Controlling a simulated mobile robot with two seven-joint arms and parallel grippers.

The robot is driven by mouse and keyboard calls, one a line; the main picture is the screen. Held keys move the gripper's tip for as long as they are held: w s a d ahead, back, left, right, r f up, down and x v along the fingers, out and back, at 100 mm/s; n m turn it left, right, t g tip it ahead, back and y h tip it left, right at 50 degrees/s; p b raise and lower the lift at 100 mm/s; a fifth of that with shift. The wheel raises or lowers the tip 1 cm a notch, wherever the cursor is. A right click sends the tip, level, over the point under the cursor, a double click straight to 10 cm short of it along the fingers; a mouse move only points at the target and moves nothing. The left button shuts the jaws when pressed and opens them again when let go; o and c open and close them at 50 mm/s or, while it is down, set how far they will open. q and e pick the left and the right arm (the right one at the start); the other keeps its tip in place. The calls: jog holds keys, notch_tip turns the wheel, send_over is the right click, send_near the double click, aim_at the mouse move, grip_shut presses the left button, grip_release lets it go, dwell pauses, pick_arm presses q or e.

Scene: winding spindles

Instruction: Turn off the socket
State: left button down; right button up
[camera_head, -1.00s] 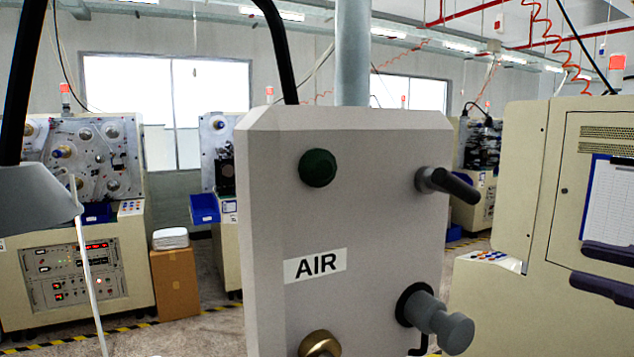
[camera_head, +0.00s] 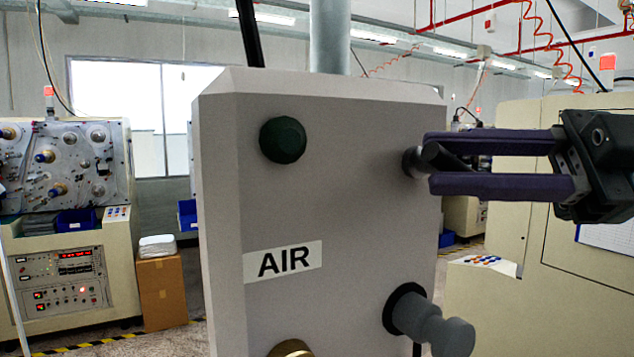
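A grey panel (camera_head: 360,230) labelled AIR fills the middle of the view. A dark lever switch (camera_head: 434,157) sticks out near its upper right edge. My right gripper (camera_head: 432,164) comes in from the right, with its two dark purple fingers one above the other. The fingers are apart, with the lever between their tips. I cannot tell whether they touch it. My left gripper is not in view.
The panel also carries a dark green button (camera_head: 283,140), a grey knob (camera_head: 430,322) at lower right and a brass fitting (camera_head: 291,348) below. Winding machines (camera_head: 60,220) stand behind on the left, beside a cardboard box (camera_head: 162,290).

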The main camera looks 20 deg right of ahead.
jog(key=shift+w+a, duration=0.3)
jog(key=shift+a, duration=0.35)
jog(key=shift+c, duration=0.4)
grip_shut()
